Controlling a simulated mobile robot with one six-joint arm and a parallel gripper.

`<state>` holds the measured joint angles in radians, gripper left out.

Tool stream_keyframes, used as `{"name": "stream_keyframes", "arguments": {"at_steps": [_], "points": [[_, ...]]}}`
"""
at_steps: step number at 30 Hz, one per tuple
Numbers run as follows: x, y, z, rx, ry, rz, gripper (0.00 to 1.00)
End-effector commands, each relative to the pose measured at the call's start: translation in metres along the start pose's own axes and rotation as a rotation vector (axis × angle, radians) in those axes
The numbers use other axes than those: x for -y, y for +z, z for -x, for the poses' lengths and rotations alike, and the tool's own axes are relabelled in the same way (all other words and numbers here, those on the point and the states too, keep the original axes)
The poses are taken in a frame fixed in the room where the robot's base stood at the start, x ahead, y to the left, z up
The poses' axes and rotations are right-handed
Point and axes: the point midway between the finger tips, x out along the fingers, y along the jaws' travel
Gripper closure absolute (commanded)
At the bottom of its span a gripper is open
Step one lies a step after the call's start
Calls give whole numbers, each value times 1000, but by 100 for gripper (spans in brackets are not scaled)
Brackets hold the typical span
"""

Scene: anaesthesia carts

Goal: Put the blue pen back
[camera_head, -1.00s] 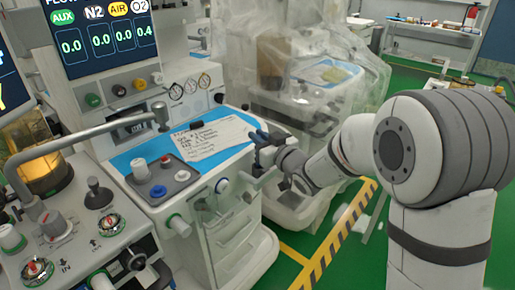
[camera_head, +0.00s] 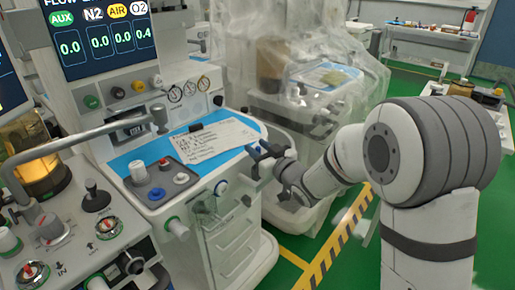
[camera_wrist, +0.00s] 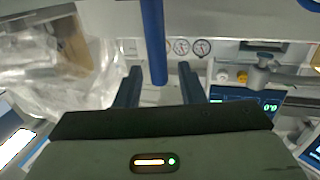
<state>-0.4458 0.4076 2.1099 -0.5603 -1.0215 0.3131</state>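The blue pen (camera_wrist: 153,40) shows in the wrist view as a long upright bar from the top edge down to between the fingertips of my gripper (camera_wrist: 158,72). A gap shows between the pen and each finger, so the gripper looks open around or just short of it. I cannot tell the exact depth. In the head view my gripper (camera_head: 268,155) is at the right edge of the anaesthesia machine's worktop, beside the written sheet (camera_head: 215,139). I cannot make out the pen separately there.
The machine's blue worktop (camera_head: 128,162) holds a grey tray with knobs (camera_head: 160,184). A metal bar (camera_head: 85,137) crosses its left side. A plastic-covered machine (camera_head: 300,60) stands close behind my gripper. Drawers (camera_head: 235,240) are below. Green floor with a striped line (camera_head: 335,245) is at the right.

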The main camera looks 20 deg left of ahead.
Motion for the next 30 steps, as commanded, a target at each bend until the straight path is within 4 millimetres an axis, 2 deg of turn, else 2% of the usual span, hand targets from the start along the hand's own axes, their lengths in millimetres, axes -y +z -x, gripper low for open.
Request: {"name": "stream_keyframes", "arguments": {"at_steps": [5, 8, 18, 21, 25, 30], "points": [[0, -6, 0, 0, 0, 0, 64], [-1, -4, 16, -1, 2, 0, 64], [-1, -3, 89, 0, 3, 0, 64], [0, -3, 104, 0, 1, 0, 64], [0, -3, 116, 0, 0, 0, 64], [1, -3, 120, 0, -2, 0, 64]]}}
